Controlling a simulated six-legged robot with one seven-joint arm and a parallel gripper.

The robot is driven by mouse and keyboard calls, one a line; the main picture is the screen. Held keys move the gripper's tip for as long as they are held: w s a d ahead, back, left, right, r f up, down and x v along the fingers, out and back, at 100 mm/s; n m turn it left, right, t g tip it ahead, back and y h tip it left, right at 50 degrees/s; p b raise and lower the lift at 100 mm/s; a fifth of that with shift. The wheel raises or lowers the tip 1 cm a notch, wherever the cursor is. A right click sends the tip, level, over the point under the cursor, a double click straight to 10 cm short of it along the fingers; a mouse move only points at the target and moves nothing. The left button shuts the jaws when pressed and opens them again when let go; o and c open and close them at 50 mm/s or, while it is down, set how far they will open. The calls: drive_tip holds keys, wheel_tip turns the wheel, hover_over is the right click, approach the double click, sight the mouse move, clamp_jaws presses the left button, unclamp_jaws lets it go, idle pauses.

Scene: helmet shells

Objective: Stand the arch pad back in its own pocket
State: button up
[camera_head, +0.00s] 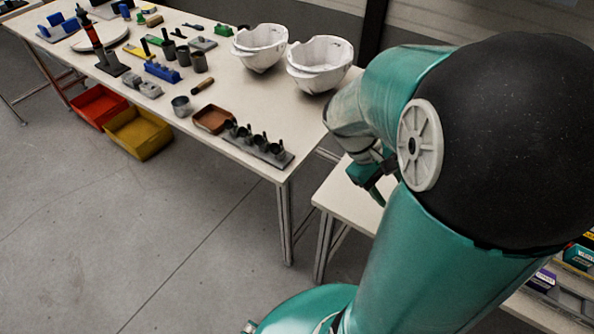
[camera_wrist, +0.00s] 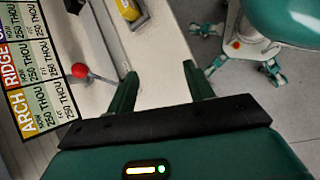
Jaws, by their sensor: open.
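My gripper (camera_wrist: 160,68) shows in the wrist view with its two green fingers apart and nothing between them. In the head view my gripper (camera_head: 373,188) hangs above a low white side bench (camera_head: 345,200), partly hidden by my arm. I cannot pick out the arch pad for certain in either view. A grey strip (camera_head: 258,146) with several dark upright pieces stands at the long table's near right corner; I cannot tell whether any pocket in it is empty. In the wrist view a printed card (camera_wrist: 30,70) carries the words ARCH and RIDGE at the left.
Two white helmet shells (camera_head: 320,65) stand on the long table (camera_head: 240,90), with a brown tray (camera_head: 213,118) and a grey cup (camera_head: 181,106) nearer its front edge. A red ball on a rod (camera_wrist: 80,71) is left of my fingers.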

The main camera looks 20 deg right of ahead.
drive_tip(key=w+a+r+t+y, duration=0.1)
drive_tip(key=a+r+t, duration=0.2)
drive_tip(key=a, duration=0.4)
drive_tip(key=w+a+r+m+t+y, duration=0.1)
drive_tip(key=a+r+t+y, duration=0.1)
drive_tip(key=a+r+t, duration=0.2)
drive_tip(key=w+a+r+m+t+y, duration=0.1)
drive_tip(key=a+r, duration=0.4)
drive_tip(key=a, duration=0.5)
drive_tip(key=t+y, duration=0.1)
drive_tip(key=t, duration=0.1)
drive_tip(key=shift+a+r+t, duration=0.3)
drive_tip(key=shift+s, duration=0.1)
drive_tip(key=c, duration=0.3)
drive_tip(key=shift+d, duration=0.15)
drive_tip(key=shift+c, duration=0.2)
drive_tip(key=shift+m, duration=0.3)
